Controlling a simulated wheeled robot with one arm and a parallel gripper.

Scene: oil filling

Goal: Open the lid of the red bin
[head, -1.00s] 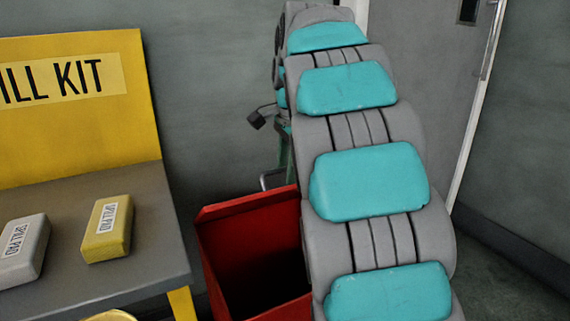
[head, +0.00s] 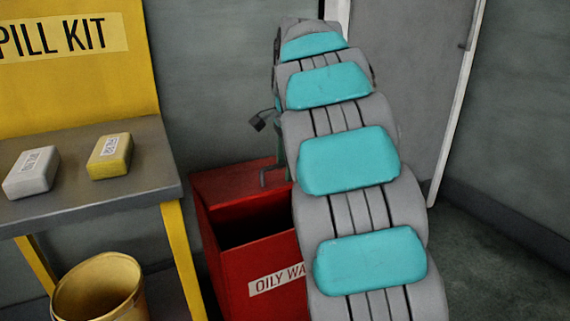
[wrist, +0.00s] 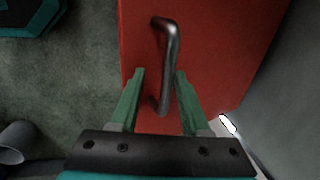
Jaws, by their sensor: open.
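The red bin (head: 258,275) stands on the floor left of my arm in the head view, its front label partly hidden by my arm. Its red lid (head: 225,183) shows above a dark opening, so there is a gap between the lid's front edge and the bin front. In the wrist view the red lid (wrist: 215,55) fills the middle, with a dark metal bar handle (wrist: 171,60). My gripper (wrist: 160,74) is open, its green fingers on either side of the handle. I cannot tell whether they touch it. In the head view my arm mostly hides the gripper.
A grey-topped table (head: 90,205) with yellow legs stands left, holding a grey pad (head: 32,172) and a yellow pad (head: 109,156) before a yellow spill kit board (head: 70,75). A yellow bucket (head: 98,290) stands below. A wall and door are behind; floor is clear at right.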

